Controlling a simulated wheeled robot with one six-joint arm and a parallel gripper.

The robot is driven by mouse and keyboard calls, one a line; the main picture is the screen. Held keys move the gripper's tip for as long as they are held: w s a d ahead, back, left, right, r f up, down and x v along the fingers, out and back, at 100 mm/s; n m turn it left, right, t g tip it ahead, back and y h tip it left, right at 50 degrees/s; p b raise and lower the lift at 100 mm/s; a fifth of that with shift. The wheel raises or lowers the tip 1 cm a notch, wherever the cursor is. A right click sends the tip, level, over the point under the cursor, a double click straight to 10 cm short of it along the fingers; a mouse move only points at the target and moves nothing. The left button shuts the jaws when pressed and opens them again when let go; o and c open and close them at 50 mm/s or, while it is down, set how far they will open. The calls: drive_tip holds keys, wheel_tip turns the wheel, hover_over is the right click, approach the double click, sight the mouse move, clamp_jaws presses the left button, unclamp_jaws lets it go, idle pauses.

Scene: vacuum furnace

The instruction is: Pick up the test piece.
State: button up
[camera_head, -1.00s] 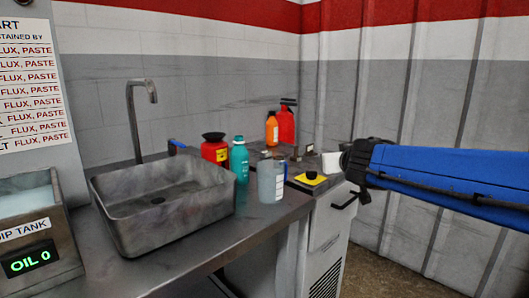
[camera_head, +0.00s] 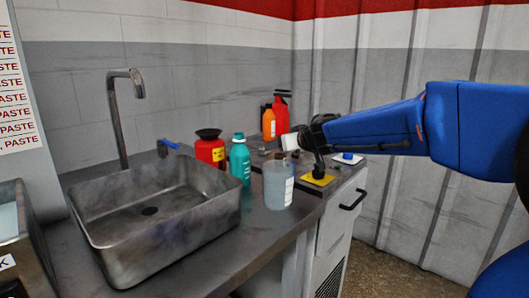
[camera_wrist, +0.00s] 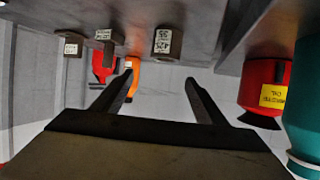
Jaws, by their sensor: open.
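My gripper (camera_wrist: 160,82) is open and empty in the wrist view, its two dark fingers spread with wall between them. That view looks inverted, with the counter (camera_wrist: 200,15) along the top. Three small brown labelled blocks show on the counter there: a left one (camera_wrist: 72,46), a middle one (camera_wrist: 109,40) and a right one (camera_wrist: 168,42). I cannot tell which thing is the test piece. In the head view my gripper (camera_head: 300,140) hangs over the counter's right end, near a yellow pad (camera_head: 321,180). A dark item (camera_head: 318,165) shows at the pad and partly overlaps it.
A translucent beaker (camera_head: 277,188), teal bottle (camera_head: 240,162) and red can (camera_head: 210,150) stand between the sink (camera_head: 150,225) and the pad. An orange bottle (camera_head: 268,124) and red jug (camera_head: 282,112) stand behind. A blue-and-white item (camera_head: 347,158) lies right of the pad.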

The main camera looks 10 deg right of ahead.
hover_over(267, 155)
drive_tip(key=s+d, duration=0.1)
drive_tip(key=s, duration=0.3)
wheel_tip(267, 155, down, 3)
drive_tip(key=shift+d, duration=0.15)
drive_tip(key=shift+x, duration=2.55)
drive_tip(key=shift+f, duration=0.1)
drive_tip(key=shift+s, duration=0.1)
drive_tip(key=c, duration=1.2)
drive_tip(key=shift+c, duration=0.5)
